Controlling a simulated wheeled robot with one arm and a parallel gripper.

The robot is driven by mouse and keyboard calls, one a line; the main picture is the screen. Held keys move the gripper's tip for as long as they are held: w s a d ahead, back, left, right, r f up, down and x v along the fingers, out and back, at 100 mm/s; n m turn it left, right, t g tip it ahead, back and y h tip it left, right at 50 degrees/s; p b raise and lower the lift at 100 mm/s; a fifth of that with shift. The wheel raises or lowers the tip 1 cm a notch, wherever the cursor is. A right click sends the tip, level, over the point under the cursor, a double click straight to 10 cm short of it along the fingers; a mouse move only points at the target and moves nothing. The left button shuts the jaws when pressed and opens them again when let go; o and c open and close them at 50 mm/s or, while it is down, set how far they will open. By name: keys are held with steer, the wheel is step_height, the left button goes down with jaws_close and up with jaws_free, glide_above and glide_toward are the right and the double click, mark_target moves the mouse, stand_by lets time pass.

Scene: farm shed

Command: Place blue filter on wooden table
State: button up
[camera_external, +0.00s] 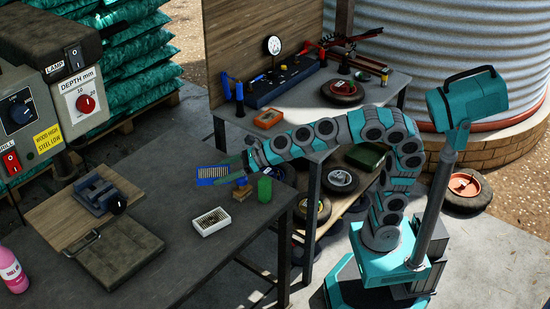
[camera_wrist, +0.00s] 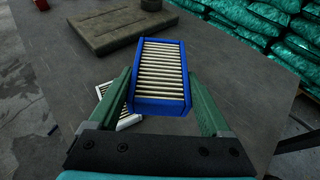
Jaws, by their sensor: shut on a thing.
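The blue filter (camera_external: 208,175), a blue-framed panel with pale pleats, is held between the green fingers of my gripper (camera_wrist: 160,82). It also shows in the wrist view (camera_wrist: 160,75), with a finger on each side. In the external view it is over the far edge area of the dark grey table (camera_external: 185,265); whether it touches the top cannot be told. A white-framed filter (camera_external: 212,221) lies on that table, partly hidden behind the blue one in the wrist view (camera_wrist: 128,121). The back workbench (camera_external: 300,97) has a wooden backboard.
Near the held filter stand a green cup (camera_external: 264,189) and a small brown block (camera_external: 241,190). A flat grey-brown pad (camera_external: 115,252), a vise (camera_external: 100,193) on a board and a pink bottle (camera_external: 12,270) occupy the table's left. The table's front middle is clear.

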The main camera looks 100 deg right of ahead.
steer(key=w+a+r+n+g+y, duration=0.3)
steer(key=w+a+r+n+y, duration=0.3)
steer(key=w+r+n+y, duration=0.25)
steer(key=d+f+n+g+y, duration=0.1)
steer(key=d+f, duration=0.4)
steer(key=d, duration=0.7)
steer(key=s+d+f+n+g+y, duration=0.1)
steer(key=d+f, duration=0.5)
steer(key=d, duration=0.6)
steer(key=shift+s+f, duration=0.15)
step_height(320, 180, down, 8)
steer(key=shift+a+r+b, duration=0.1)
steer(key=shift+r+b, duration=0.1)
steer(key=shift+b, duration=0.2)
steer(key=shift+f+p, duration=0.25)
steer(key=shift+p, duration=0.35)
steer(key=shift+f, duration=0.8)
